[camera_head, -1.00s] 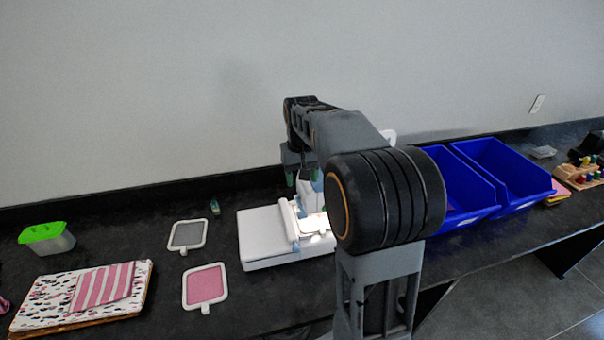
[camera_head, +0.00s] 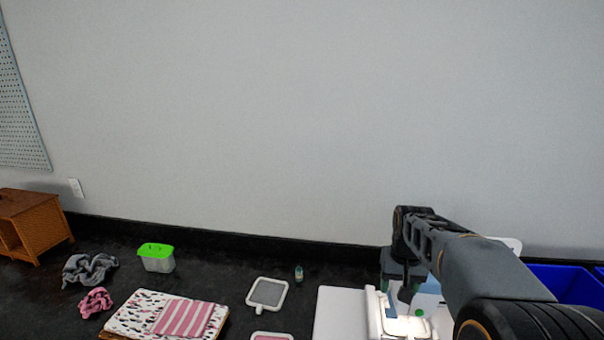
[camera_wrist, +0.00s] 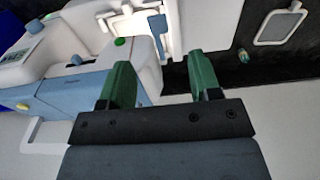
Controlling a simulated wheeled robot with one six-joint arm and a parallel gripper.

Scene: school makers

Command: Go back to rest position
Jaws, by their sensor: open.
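My gripper (camera_wrist: 160,85) is open, with two green fingers apart and nothing between them in the wrist view. In the head view my gripper (camera_head: 402,285) hangs at the end of my arm above a white machine (camera_head: 340,312) on the dark counter. The same white and blue machine (camera_wrist: 75,90) fills the left and middle of the wrist view, with a lit bed and a green button. My arm hides part of the machine in the head view.
White-framed screens (camera_head: 268,293), a green-lidded box (camera_head: 157,257), a striped cloth (camera_head: 184,319) on patterned fabric, crumpled cloths (camera_head: 90,269) and a small bottle (camera_head: 299,273) lie left. Blue bins (camera_head: 565,281) stand right. A wall closes the back.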

